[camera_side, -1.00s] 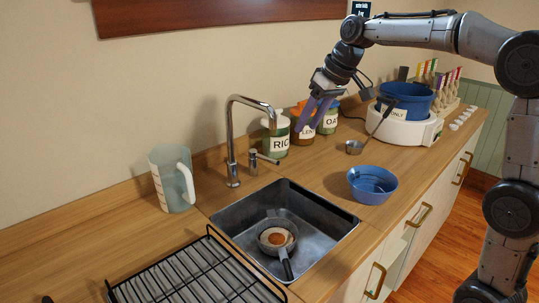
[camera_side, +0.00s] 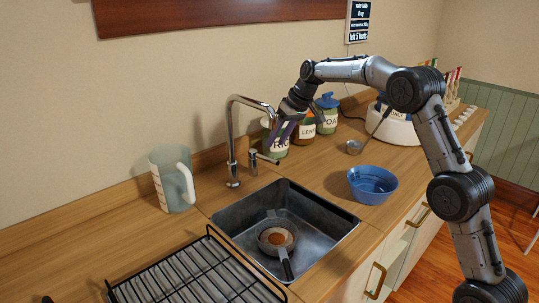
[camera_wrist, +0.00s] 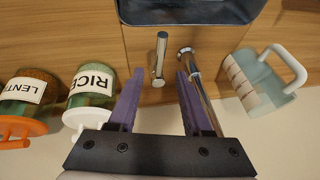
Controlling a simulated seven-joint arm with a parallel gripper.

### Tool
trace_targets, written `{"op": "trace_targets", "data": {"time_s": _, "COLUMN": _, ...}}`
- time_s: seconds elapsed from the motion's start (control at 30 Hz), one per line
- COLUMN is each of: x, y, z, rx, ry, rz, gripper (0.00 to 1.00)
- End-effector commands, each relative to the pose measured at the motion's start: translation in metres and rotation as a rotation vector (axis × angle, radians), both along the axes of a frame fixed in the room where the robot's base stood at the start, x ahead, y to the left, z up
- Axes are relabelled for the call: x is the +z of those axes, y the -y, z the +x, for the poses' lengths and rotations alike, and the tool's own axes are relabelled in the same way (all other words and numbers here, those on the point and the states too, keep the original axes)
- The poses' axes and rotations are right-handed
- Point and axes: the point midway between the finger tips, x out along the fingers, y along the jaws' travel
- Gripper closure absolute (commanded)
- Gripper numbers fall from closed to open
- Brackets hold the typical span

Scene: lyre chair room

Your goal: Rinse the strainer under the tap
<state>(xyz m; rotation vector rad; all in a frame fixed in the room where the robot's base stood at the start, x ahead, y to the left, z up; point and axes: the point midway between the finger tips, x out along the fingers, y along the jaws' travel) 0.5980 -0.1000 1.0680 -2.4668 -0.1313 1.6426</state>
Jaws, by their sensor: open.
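The strainer (camera_side: 277,238) lies in the metal sink (camera_side: 235,217), its dark handle pointing to the front. Something brown-orange shows in its bowl; I cannot tell what. The tall chrome tap (camera_side: 230,140) stands behind the sink, with a separate lever post (camera_side: 254,160) at its right. No water is visible. My gripper (camera_side: 277,140) is open and empty, above the counter just right of the tap. In the wrist view my purple fingers (camera_wrist: 158,78) point towards the lever post (camera_wrist: 159,58), which shows between and beyond the tips. The tap (camera_wrist: 195,75) runs beside the right finger.
Rice (camera_wrist: 90,88) and lentil (camera_wrist: 28,90) jars stand close to my gripper's side. A measuring jug (camera_side: 173,180) is left of the tap. A blue bowl (camera_side: 372,186) sits right of the sink, a black rack (camera_side: 195,278) in front. A ladle (camera_side: 355,146) lies farther right.

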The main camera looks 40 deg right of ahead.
Motion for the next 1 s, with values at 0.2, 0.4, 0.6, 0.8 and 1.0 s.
{"op": "trace_targets", "data": {"time_s": 0.2, "x": -0.037, "y": -0.008, "z": 0.015, "rx": 0.001, "ry": -0.002, "rz": 0.002, "gripper": 0.50}}
{"op": "trace_targets", "data": {"time_s": 0.4, "x": -0.055, "y": -0.011, "z": 0.023, "rx": 0.001, "ry": -0.001, "rz": 0.001, "gripper": 0.50}}
{"op": "trace_targets", "data": {"time_s": 0.6, "x": -0.060, "y": -0.012, "z": 0.026, "rx": 0.000, "ry": 0.001, "rz": 0.001, "gripper": 0.50}}
{"op": "trace_targets", "data": {"time_s": 0.8, "x": -0.060, "y": -0.012, "z": 0.026, "rx": 0.000, "ry": 0.001, "rz": 0.001, "gripper": 0.52}}
{"op": "trace_targets", "data": {"time_s": 1.0, "x": -0.060, "y": -0.011, "z": 0.025, "rx": 0.000, "ry": 0.001, "rz": 0.001, "gripper": 0.88}}
